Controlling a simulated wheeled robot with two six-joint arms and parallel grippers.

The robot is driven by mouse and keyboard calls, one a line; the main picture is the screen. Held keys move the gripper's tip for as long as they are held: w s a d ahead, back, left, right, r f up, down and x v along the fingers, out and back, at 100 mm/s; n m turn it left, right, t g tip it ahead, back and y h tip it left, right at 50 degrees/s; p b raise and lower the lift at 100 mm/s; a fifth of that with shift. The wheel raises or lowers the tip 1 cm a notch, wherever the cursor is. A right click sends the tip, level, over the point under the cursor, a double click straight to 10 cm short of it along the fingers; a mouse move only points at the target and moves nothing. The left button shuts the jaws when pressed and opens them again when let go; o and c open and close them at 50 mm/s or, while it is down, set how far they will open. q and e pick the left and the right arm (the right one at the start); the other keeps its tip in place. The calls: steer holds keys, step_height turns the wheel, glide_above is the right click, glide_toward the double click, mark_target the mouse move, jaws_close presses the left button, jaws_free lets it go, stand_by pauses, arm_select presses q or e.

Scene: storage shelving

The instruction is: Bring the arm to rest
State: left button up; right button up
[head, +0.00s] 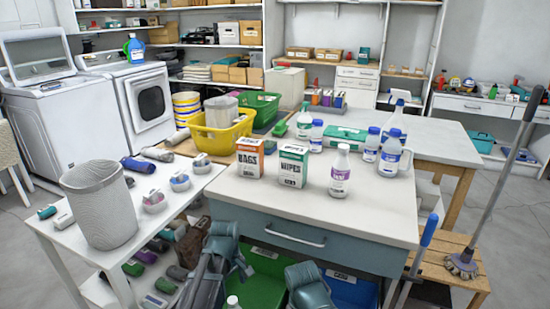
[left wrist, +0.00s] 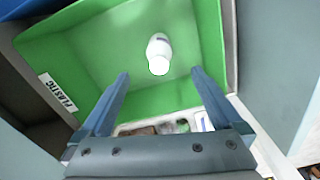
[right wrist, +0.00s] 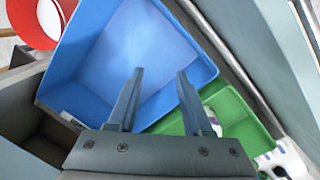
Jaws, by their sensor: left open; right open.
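My left gripper (left wrist: 160,74) is open and empty, pointing down over a green bin (left wrist: 95,45) with a "PLASTIC" label. A white bottle (left wrist: 159,55) is in that bin, apart from the fingers as far as I can tell. My right gripper (right wrist: 160,72) is open and empty above a blue bin (right wrist: 85,60), whose visible inside is bare. In the head view both arms show low at the bottom edge, in front of the drawer table; the green bin (head: 262,272) and blue bin (head: 352,291) lie under that table.
The white tabletop (head: 370,205) above the bins holds a bags box (head: 250,158), a wipes box (head: 292,166) and several bottles. A side table at left carries a grey basket (head: 98,205). A mop (head: 500,185) leans at right.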

arm_select(q)
steer(key=s+d+r+m+p, duration=0.3)
steer(key=s+r+m+p, duration=0.1)
steer(key=r+p, duration=0.3)
steer(key=s+d+r+m+p, duration=0.3)
steer(key=s+r+m+p, duration=0.2)
steer(key=r+p, duration=0.3)
steer(key=s+d+r+m+y+p, duration=0.1)
steer(key=s+d+r+m+p, duration=0.2)
steer(key=r+m+p, duration=0.3)
step_height(320, 180, up, 4)
steer(key=shift+s+d+f+p, duration=0.25)
steer(key=shift+s+d+p, duration=0.15)
steer(key=shift+s+p, duration=0.45)
